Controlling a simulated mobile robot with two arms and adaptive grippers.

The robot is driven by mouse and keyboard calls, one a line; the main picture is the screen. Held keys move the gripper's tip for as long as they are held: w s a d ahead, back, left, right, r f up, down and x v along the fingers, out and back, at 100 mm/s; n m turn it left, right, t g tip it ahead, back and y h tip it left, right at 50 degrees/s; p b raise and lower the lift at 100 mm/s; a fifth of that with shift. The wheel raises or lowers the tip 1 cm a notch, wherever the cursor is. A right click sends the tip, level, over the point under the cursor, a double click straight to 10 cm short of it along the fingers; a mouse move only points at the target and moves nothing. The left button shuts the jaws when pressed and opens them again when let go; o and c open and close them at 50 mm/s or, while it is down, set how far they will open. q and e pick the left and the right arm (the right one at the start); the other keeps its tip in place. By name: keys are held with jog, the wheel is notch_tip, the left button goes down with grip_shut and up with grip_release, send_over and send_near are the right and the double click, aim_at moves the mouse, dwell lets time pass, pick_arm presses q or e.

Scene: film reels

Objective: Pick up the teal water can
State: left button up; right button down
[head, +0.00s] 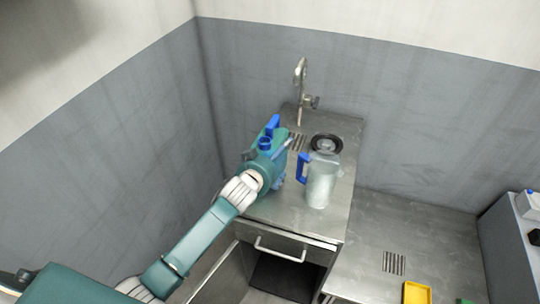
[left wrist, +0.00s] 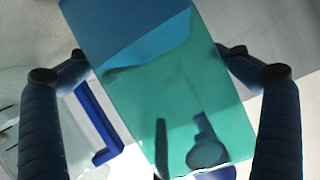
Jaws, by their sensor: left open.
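The teal water can (left wrist: 170,100) fills the middle of the left wrist view, with a darker blue band across its upper part. My left gripper (left wrist: 158,58) is open, with one dark finger on each side of the can. I cannot tell whether either finger touches it. In the head view my left gripper (head: 277,148) is over the left side of the metal counter, where teal and bright blue parts overlap it and hide much of the can. My right gripper is not in view.
A clear pitcher (head: 321,184) with a blue handle stands just right of the gripper on the counter (head: 300,222). Behind it are a dark round item (head: 326,144) and a tap (head: 301,85). Walls close the left and back. A yellow tray (head: 417,293) lies lower right.

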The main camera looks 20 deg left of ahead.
pick_arm(q)
jog(key=shift+c, duration=0.5)
jog(key=c, duration=1.3)
jog(key=shift+w+r, duration=0.1)
jog(key=shift+r, duration=0.05)
jog(key=shift+c, duration=0.9)
